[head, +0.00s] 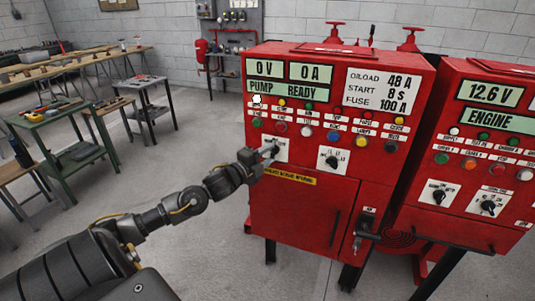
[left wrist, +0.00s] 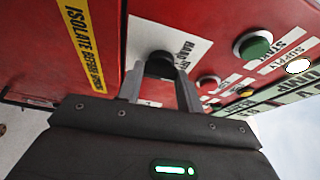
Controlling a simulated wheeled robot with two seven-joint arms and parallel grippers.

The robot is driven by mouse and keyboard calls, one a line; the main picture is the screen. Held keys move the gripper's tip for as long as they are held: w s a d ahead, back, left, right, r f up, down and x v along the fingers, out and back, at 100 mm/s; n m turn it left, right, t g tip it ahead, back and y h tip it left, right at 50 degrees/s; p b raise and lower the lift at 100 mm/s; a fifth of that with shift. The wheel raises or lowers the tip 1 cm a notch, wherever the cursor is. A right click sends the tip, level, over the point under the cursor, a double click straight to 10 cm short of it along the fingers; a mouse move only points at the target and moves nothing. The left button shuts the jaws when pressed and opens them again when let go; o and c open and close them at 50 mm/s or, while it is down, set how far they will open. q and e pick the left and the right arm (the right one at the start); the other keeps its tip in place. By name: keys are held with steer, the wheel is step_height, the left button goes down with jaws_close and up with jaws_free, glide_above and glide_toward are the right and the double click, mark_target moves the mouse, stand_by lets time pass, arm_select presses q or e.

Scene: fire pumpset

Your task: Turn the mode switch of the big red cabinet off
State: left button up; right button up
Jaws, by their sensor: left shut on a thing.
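The big red cabinet (head: 300,215) stands in the middle of the head view, its panel facing me. My left gripper (head: 267,153) is at the left one of its two lower switches. In the left wrist view the gripper (left wrist: 160,82) is shut on a black knob, the mode switch (left wrist: 161,62), with one finger on each side. The knob sits on a white plate (left wrist: 140,36) with partly readable lettering. The fingers hide part of the knob, and I cannot tell its exact setting. My right gripper is not in view.
A second black switch (head: 332,158) sits to the right on the same panel, below rows of buttons and lamps. A smaller red cabinet (head: 475,155) stands at the right. Workbenches (head: 60,130) stand at the left, with free floor between them and the big cabinet.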

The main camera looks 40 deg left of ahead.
arm_select(q)
steer(key=shift+m, duration=0.3)
stand_by(0.4)
steer(key=o, duration=1)
steer(key=shift+s+a+b, duration=0.15)
steer(key=shift+s+b, duration=0.45)
steer(key=shift+s, duration=2.1)
steer(key=shift+s+a+b, duration=0.15)
steer(key=shift+s+b, duration=0.4)
steer(key=shift+s, duration=2.15)
